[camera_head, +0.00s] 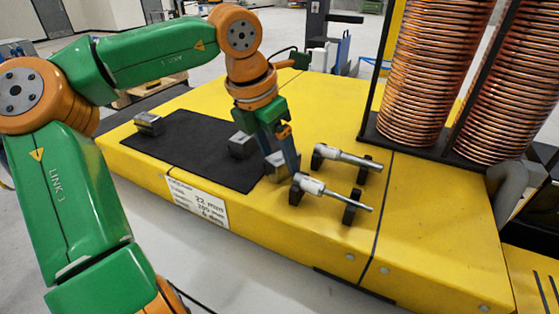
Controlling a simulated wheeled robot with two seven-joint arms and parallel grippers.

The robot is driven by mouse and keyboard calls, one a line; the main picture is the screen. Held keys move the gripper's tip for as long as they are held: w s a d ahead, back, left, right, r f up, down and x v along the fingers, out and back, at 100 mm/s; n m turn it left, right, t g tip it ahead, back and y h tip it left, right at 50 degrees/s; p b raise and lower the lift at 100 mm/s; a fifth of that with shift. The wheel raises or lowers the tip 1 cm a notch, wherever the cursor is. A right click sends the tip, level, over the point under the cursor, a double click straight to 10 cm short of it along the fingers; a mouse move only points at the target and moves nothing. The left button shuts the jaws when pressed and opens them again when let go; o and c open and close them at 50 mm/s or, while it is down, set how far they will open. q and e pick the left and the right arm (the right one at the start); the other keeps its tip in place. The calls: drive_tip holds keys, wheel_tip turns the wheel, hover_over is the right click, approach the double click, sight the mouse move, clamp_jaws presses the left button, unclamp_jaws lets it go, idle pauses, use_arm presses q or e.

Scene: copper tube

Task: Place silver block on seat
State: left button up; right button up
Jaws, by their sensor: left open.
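Three silver blocks show on the yellow bench. One silver block (149,123) is at the black mat's far left end, another silver block (241,146) is near its right side, and a third silver block (274,169) is by the mat's right edge. My left gripper (283,160) points down at the third block, its fingers open; I cannot tell whether they touch it. The fingers partly cover this block. No part is clearly marked as the seat; the black mat (190,150) and small black supports (351,210) are nearby. My right gripper is not in view.
Two silver rod-like tools, a front one (330,193) and a rear one (345,156), rest on black supports just right of my gripper. Copper coils (425,75) stand in a black frame at the back right. The bench's front right (440,240) is clear.

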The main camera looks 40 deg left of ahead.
use_arm(q)
drive_tip(key=shift+w+f, duration=0.1)
drive_tip(key=shift+w, duration=0.2)
drive_tip(key=shift+c, duration=0.2)
drive_tip(key=shift+w+f, duration=0.1)
drive_tip(key=shift+w, duration=0.3)
drive_tip(key=c, duration=0.3)
drive_tip(key=shift+w, duration=0.2)
drive_tip(key=c, duration=0.8)
drive_tip(key=shift+s, duration=0.15)
clamp_jaws()
drive_tip(key=shift+s, duration=0.1)
